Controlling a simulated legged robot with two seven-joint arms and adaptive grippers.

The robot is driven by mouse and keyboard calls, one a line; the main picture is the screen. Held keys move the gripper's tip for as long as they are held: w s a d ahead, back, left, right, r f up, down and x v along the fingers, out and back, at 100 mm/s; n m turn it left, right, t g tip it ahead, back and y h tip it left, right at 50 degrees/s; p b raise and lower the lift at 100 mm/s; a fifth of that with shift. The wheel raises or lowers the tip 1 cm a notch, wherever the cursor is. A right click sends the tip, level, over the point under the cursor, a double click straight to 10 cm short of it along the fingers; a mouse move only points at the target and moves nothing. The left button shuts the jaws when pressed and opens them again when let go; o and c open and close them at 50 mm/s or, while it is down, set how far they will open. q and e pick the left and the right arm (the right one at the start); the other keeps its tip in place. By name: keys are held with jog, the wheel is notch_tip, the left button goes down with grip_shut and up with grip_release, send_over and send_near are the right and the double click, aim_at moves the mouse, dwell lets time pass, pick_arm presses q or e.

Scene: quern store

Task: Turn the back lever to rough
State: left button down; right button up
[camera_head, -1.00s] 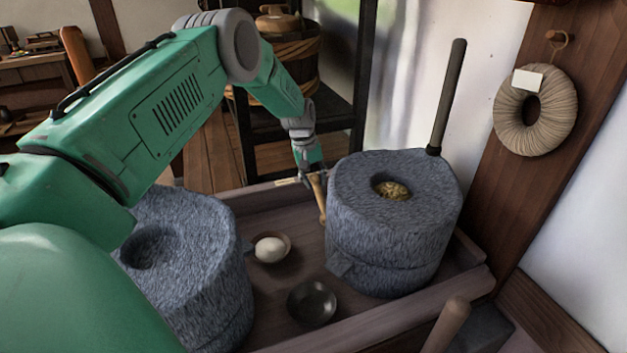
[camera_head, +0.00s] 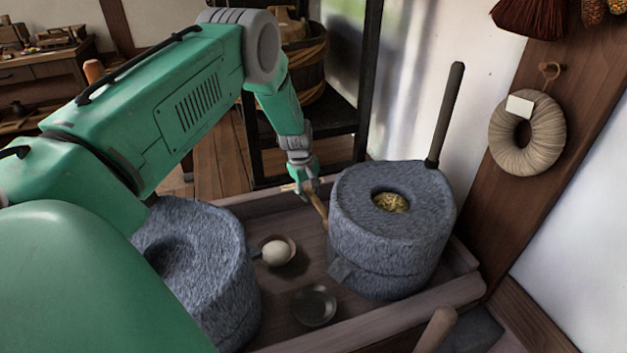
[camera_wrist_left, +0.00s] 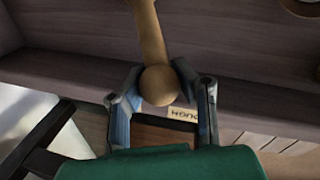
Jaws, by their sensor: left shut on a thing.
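The back lever (camera_head: 319,208) is a light wooden stick behind the gap between the two stone querns, tilted with its top to the left. My left gripper (camera_head: 306,188) is shut on its upper end. In the left wrist view the lever's round knob (camera_wrist_left: 160,86) sits between the fingertips (camera_wrist_left: 158,92). A small pale label (camera_wrist_left: 183,114) with partly hidden letters, seemingly ending in "UGH", lies behind the knob. My right gripper is out of view.
The right quern (camera_head: 386,245) has a dark upright handle (camera_head: 445,115) and grain in its eye. The left quern (camera_head: 215,270) stands partly behind my arm. A wooden handle (camera_head: 436,328) rises at the front.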

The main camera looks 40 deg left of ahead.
pick_arm(q)
jog(key=shift+s+d+r+n+p, duration=0.25)
jog(key=shift+n+p, duration=0.35)
jog(key=shift+n, duration=0.15)
jog(key=shift+s+d+r+n+p, duration=0.15)
jog(key=shift+s+n+p, duration=0.1)
jog(key=shift+n+p, duration=0.4)
jog(key=shift+y, duration=0.3)
jog(key=c, duration=1.4)
grip_release()
jog(key=shift+d, duration=0.1)
jog(key=shift+o, duration=1.3)
jog(key=shift+s+d, duration=0.15)
jog(key=shift+s, duration=0.05)
